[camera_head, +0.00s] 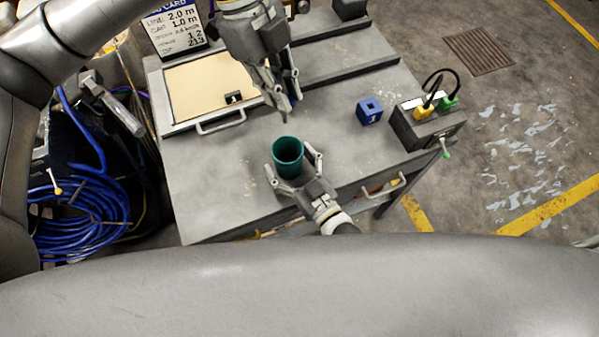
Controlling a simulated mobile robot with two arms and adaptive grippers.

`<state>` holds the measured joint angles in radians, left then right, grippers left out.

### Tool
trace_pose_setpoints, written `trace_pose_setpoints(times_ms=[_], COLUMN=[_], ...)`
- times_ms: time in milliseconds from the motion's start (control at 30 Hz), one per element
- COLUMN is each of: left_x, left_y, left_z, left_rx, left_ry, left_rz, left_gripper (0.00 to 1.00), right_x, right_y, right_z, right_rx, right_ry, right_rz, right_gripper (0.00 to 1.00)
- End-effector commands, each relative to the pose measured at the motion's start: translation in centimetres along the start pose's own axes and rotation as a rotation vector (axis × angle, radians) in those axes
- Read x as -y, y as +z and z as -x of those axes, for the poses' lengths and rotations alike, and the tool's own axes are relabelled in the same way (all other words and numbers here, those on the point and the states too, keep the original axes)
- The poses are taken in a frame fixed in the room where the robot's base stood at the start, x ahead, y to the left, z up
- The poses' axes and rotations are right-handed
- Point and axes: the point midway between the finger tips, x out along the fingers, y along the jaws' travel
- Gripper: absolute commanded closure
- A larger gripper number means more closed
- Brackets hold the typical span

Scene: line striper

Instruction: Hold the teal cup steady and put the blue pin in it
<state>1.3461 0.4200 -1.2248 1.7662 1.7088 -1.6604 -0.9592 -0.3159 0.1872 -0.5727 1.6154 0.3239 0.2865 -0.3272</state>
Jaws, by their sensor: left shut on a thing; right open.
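The teal cup (287,158) stands upright on the grey workbench near its front edge, its mouth open upward. My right gripper (293,166) comes from the front edge and is open, with one finger on each side of the cup; I cannot tell whether they touch it. My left gripper (284,103) is above and behind the cup, pointing down, shut on a thin thing mostly hidden between its fingers. This seems to be the blue pin, but its colour is hard to make out. Its lower end is apart from the cup.
A blue block (369,110) with a square hole stands right of the cup. A dark box (428,125) with yellow and green plugs is at the bench's right edge. A beige panel (210,88) with a handle lies at the left. Blue hose (80,225) coils on the floor.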

Motion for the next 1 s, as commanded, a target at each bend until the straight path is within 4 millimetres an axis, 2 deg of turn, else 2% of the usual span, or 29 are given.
trace_pose_setpoints(times_ms=[100,367,767,1000], left_x=[0.0,0.01,0.01,0.0], left_y=[-0.01,-0.01,-0.01,0.25], left_z=[0.01,0.01,0.01,-0.72], left_rx=[0.0,0.0,0.0,-0.001], left_ry=[0.0,0.0,0.0,0.0], left_rz=[0.0,0.0,0.0,0.001], left_gripper=[1.0,1.0,1.0,1.0], right_x=[0.03,0.05,0.02,0.02], right_y=[0.02,0.02,0.01,0.02], right_z=[-0.59,-0.69,-0.66,-0.66], right_rx=[0.001,0.001,0.001,0.001], right_ry=[-0.001,-0.001,0.0,0.0], right_rz=[-0.001,-0.001,0.0,0.0], right_gripper=[0.17,0.17,0.66,0.68])
